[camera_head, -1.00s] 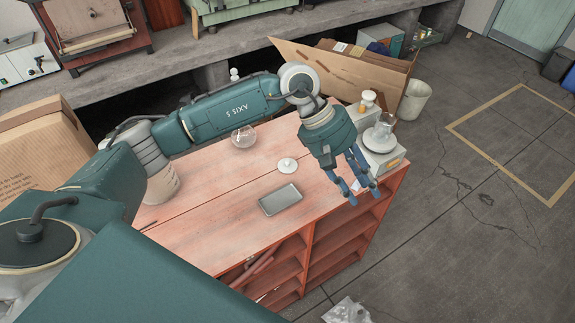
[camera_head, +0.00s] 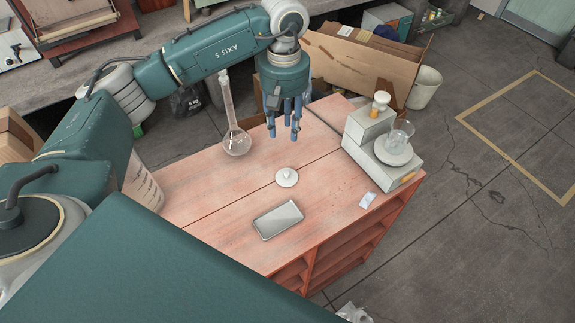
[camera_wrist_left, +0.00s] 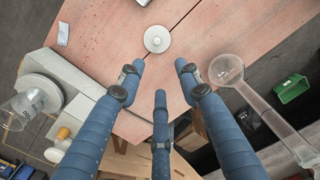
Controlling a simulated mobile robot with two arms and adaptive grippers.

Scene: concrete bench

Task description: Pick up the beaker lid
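The beaker lid (camera_head: 287,177), a small white disc with a knob, lies flat on the pink wooden bench top (camera_head: 210,195). It also shows in the left wrist view (camera_wrist_left: 157,38), at the top middle. My left gripper (camera_head: 285,138) points down over the bench, behind the lid in the head view and apart from it. Its blue fingers are spread with nothing between them, so it is open. A clear glass beaker (camera_head: 401,132) stands on a white plate on a grey instrument at the right. My right gripper is not in view.
A long-necked round flask (camera_head: 236,140) stands left of my left gripper. A grey tray (camera_head: 279,220) lies in front of the lid. Bare wood surrounds the lid.

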